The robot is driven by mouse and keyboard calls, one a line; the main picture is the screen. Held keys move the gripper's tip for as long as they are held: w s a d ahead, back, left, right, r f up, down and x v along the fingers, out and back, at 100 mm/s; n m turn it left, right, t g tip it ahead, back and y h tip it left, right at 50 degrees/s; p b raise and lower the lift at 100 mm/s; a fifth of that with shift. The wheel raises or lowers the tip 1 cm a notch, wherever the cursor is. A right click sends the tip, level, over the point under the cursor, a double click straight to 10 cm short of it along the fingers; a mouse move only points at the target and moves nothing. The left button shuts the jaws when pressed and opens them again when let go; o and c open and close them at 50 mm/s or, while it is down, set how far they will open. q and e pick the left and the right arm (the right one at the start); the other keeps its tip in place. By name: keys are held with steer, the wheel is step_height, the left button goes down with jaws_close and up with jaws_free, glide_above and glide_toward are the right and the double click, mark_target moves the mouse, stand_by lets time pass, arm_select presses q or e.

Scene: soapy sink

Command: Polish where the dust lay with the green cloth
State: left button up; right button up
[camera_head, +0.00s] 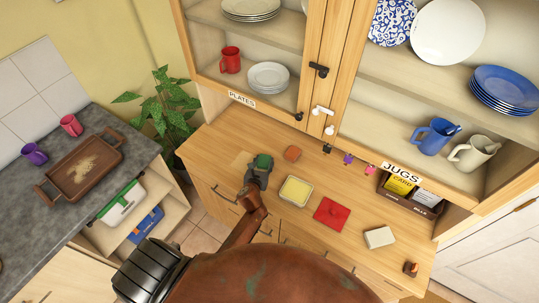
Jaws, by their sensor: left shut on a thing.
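My left gripper (257,178) is shut on the green cloth (263,161), which shows as a small dark green bundle between its fingers. The gripper is over the left part of the wooden cabinet top (215,140). Whether the cloth touches the wood cannot be told. A faint paler patch (241,160) shows on the wood just left of the cloth; I cannot tell whether it is dust. My right gripper is not in view.
An orange block (292,153), yellow-topped dish (296,190), red square item (331,212) and cream block (379,237) lie to the right. A dark organizer (410,196) stands behind. A brown tray (82,170) with a pale patch lies on the grey counter (108,122).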

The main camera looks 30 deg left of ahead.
arm_select(q)
steer(key=shift+a, duration=0.55)
steer(key=shift+a+f, duration=0.1)
steer(key=shift+s+d, duration=0.1)
steer(key=shift+d, duration=1.85)
steer(key=r, duration=0.1)
steer(key=r+p, duration=0.1)
steer(key=r, duration=0.1)
steer(key=shift+d, duration=0.2)
steer(key=shift+s+r+p, duration=0.1)
steer(key=shift+r+p, duration=0.4)
steer(key=shift+p, duration=0.4)
step_height(320, 180, up, 4)
steer(key=p, duration=0.4)
steer(key=shift+r+p, duration=0.15)
steer(key=shift+p, duration=0.15)
